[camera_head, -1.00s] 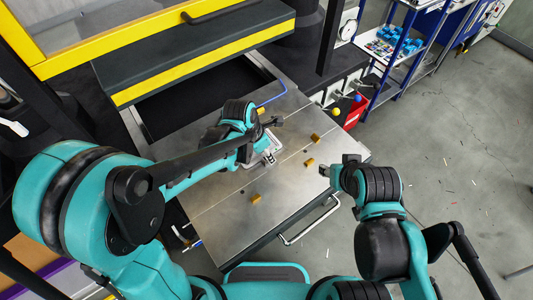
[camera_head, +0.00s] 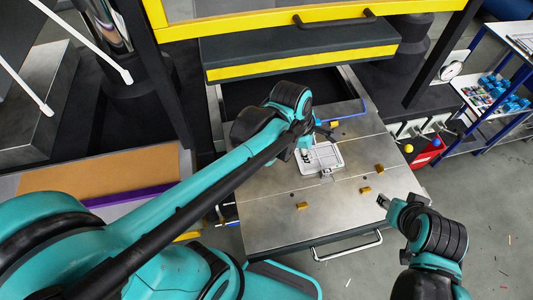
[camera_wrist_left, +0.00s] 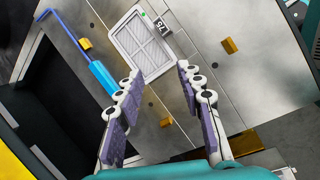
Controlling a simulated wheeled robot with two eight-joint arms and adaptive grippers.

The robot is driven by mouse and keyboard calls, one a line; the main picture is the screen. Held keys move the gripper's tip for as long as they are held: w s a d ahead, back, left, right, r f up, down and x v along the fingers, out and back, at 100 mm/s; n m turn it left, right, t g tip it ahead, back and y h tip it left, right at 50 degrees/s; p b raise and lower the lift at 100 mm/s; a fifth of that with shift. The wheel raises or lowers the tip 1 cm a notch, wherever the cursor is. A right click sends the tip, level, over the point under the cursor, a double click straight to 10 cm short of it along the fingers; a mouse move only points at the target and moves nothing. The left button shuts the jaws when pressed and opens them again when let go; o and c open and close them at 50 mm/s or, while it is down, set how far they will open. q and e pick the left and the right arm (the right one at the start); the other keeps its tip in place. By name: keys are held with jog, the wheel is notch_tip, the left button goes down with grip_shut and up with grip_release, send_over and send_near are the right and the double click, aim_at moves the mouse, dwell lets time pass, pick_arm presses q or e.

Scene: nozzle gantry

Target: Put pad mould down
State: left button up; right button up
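The pad mould (camera_head: 325,158) is a light grey, shallow rectangular piece with a raised rim. It lies flat on the metal table (camera_head: 275,220). In the left wrist view the mould (camera_wrist_left: 138,46) shows a ribbed face and a dark label beside its rim. My left gripper (camera_head: 315,140) is over the left part of the mould. Its fingers (camera_wrist_left: 159,72) are spread in the left wrist view, with nothing between them, and the mould lies beyond the tips. My right gripper (camera_head: 383,201) is at the table's right edge, apart from the mould; its fingers are too small to read.
Several brass-coloured blocks (camera_head: 302,206) stand on the table around the mould. A blue bent rod (camera_head: 345,117) lies behind it. A yellow-edged machine front (camera_head: 300,62) rises at the back. A metal handle (camera_head: 347,249) is at the front edge.

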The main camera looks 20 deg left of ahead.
pick_arm(q)
jog(key=s+a+m+t+y, duration=0.1)
jog(key=s+a+m, duration=0.3)
jog(key=m, duration=0.6)
jog(key=s+a+r+m+t+y, duration=0.1)
jog(key=s+a+m+t, duration=0.2)
jog(key=a+m, duration=0.4)
jog(key=shift+s+m, duration=0.7)
jog(key=shift+m, duration=0.7)
jog(key=shift+a, duration=0.1)
